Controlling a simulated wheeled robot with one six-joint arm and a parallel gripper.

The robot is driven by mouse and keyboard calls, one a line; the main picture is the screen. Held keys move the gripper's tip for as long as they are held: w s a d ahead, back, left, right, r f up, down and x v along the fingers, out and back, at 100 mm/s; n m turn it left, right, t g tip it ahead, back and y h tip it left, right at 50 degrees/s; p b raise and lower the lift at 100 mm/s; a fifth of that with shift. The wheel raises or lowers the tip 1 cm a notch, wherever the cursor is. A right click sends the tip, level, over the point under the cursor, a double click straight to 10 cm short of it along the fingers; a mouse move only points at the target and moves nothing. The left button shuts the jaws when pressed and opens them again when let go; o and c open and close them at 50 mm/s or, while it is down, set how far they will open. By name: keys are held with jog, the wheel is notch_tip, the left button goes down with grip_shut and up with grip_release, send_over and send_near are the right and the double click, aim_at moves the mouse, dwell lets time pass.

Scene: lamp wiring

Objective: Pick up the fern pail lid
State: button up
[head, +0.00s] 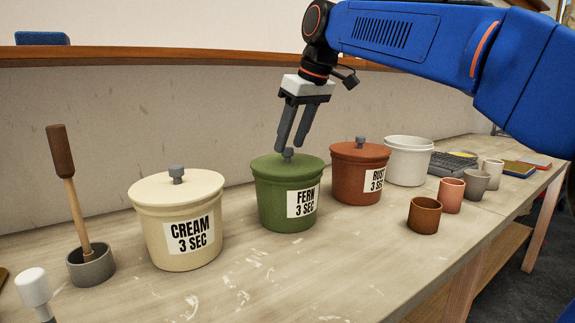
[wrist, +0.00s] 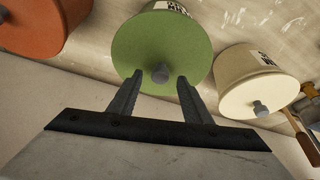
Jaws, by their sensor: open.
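The fern pail (head: 285,205) is green, labelled "FERN 3 SEC", and stands mid-table in the head view. Its green lid (head: 270,167) sits on the pail with a grey knob (head: 288,155) on top. The lid (wrist: 155,45) and knob (wrist: 161,73) also show in the wrist view. My gripper (head: 291,150) is open and points down above the lid, its fingertips close to the knob. In the wrist view the fingertips (wrist: 161,76) appear on either side of the knob. I cannot tell whether they touch it.
A lidded cream pail (head: 182,240) stands to the left and a lidded rust pail (head: 352,185) to the right. An open white pail (head: 408,165) and several cups (head: 424,216) are farther right. A wooden-handled tool stands in a grey pot (head: 92,268) at far left.

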jog(key=shift+w+a+f, duration=0.15)
jog(key=shift+a+f, duration=0.05)
jog(key=shift+f, duration=0.45)
jog(key=shift+c, duration=0.7)
grip_shut()
jog(key=shift+r, duration=0.15)
